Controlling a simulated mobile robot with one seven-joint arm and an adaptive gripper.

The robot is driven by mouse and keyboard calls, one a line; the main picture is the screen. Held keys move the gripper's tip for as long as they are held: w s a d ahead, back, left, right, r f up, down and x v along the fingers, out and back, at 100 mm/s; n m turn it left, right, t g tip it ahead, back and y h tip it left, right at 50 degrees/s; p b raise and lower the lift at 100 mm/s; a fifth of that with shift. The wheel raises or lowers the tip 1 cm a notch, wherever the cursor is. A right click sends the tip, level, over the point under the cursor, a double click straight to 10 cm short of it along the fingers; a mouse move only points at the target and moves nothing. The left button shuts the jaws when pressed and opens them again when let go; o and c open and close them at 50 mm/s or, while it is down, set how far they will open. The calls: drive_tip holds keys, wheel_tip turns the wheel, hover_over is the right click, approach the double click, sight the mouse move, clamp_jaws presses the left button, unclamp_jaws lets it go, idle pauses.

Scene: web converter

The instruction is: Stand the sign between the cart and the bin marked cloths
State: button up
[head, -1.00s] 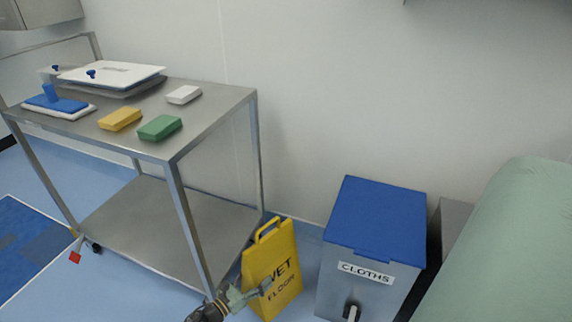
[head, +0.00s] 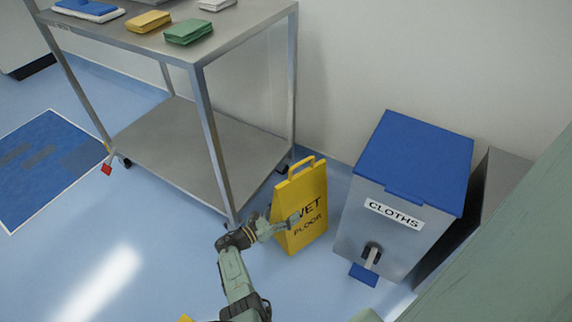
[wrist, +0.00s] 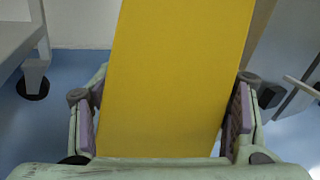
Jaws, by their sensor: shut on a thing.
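The yellow wet floor sign (head: 306,210) stands upright in the gap between the steel cart (head: 215,155) and the bin marked cloths (head: 400,205), which has a blue lid. My gripper is shut on the sign. The sign's base looks at or very near the floor; I cannot tell if it touches.
A blue mat (head: 45,165) lies on the floor at left. The wall is close behind the sign.

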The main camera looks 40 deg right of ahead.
wheel_tip(320, 180, down, 3)
drive_tip(key=shift+r+b, duration=0.1)
drive_tip(key=shift+b, duration=1)
drive_tip(key=o, duration=2)
drive_tip(key=shift+f, duration=0.25)
drive_tip(key=shift+c, duration=0.2)
drive_tip(key=a+p, duration=0.1)
drive_tip(key=a, duration=1.1)
